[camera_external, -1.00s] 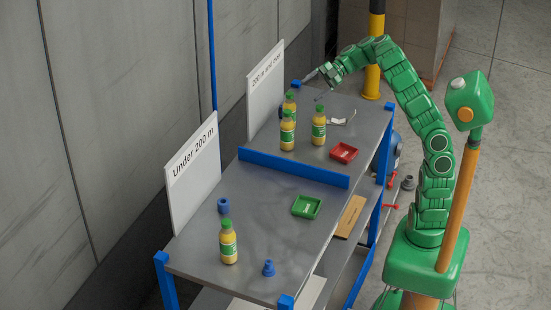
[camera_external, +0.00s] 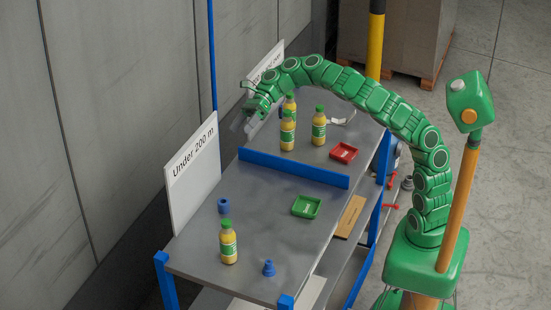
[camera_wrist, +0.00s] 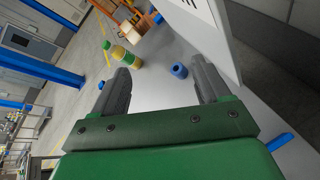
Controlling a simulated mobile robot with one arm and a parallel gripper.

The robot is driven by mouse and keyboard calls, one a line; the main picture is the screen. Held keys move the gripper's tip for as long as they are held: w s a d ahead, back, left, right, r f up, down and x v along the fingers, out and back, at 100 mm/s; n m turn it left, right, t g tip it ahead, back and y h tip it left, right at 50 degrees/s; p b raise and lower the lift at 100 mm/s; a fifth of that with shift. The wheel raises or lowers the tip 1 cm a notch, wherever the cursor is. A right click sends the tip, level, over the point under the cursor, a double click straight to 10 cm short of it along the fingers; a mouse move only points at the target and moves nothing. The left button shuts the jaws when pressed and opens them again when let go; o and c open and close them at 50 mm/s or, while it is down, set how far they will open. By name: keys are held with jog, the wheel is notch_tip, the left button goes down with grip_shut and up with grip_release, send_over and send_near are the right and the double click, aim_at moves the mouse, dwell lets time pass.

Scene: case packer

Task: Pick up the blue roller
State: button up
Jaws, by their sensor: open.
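The blue roller (camera_external: 224,206), a short cylinder with a hole in its end, stands on the grey table near the "Under 200 m" sign. In the wrist view the roller (camera_wrist: 179,71) shows beyond and between my finger tips, nearer the right finger. A second blue part (camera_external: 269,268), stepped in shape, stands near the front edge.
A yellow bottle (camera_external: 228,245) stands close to the roller. The blue divider (camera_external: 292,168) crosses the table between my gripper and the roller. More bottles (camera_external: 319,128) stand beyond it. A green tray (camera_external: 306,207) and a red tray (camera_external: 343,153) lie right. The "Under 200 m" sign (camera_external: 193,170) borders the left edge.

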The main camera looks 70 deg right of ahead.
jog(key=a+n+g, duration=0.2)
jog(key=a+n, duration=0.5)
jog(key=a, duration=0.4)
send_near(221, 207)
jog(key=f, duration=0.1)
jog(key=a+f, duration=0.1)
jog(key=f, duration=0.1)
jog(key=shift+w+a+y, duration=0.15)
jog(key=shift+a+y, duration=0.05)
jog(key=shift+y, duration=0.2)
jog(key=shift+r+x, duration=0.15)
jog(key=shift+x, duration=1.7)
jog(key=shift+r+x, duration=0.1)
jog(key=shift+x, duration=1.75)
jog(key=shift+w+a, duration=0.1)
jog(key=shift+w, duration=0.05)
jog(key=shift+c, duration=0.2)
jog(key=c, duration=1)
